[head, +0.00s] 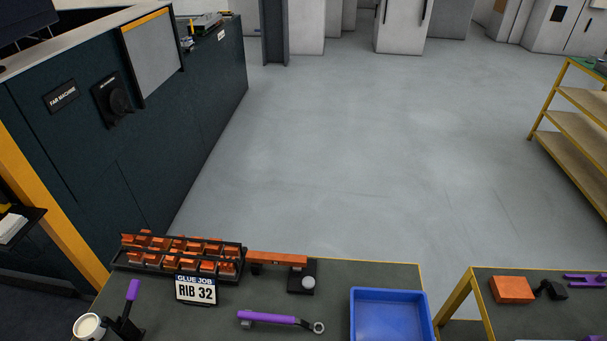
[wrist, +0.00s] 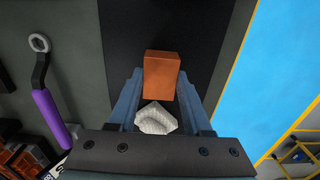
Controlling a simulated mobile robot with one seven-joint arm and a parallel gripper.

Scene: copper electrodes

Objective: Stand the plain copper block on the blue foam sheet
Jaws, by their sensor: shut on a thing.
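My gripper (wrist: 161,88) shows only in the wrist view. Its two blue-grey fingers are shut on a copper block (wrist: 162,75), orange-brown with plain visible faces. The block extends past the fingertips. A pale, rough-surfaced thing (wrist: 156,118) shows between the fingers, nearer the palm; I cannot tell what it is. I cannot make out the blue foam sheet for certain. A bright blue area (wrist: 285,60) fills the right of the wrist view, beyond a yellow edge. In the head view, a blue walled tray (head: 391,289) sits at the bench's front right.
The bench holds a rack (head: 245,270) of copper pieces, a "RIB 32" sign (head: 196,290), a purple-handled wrench (head: 270,318) and a mug (head: 88,326). Another orange block (head: 511,290) lies on the right bench. A black area (wrist: 190,25) lies beneath the held block.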

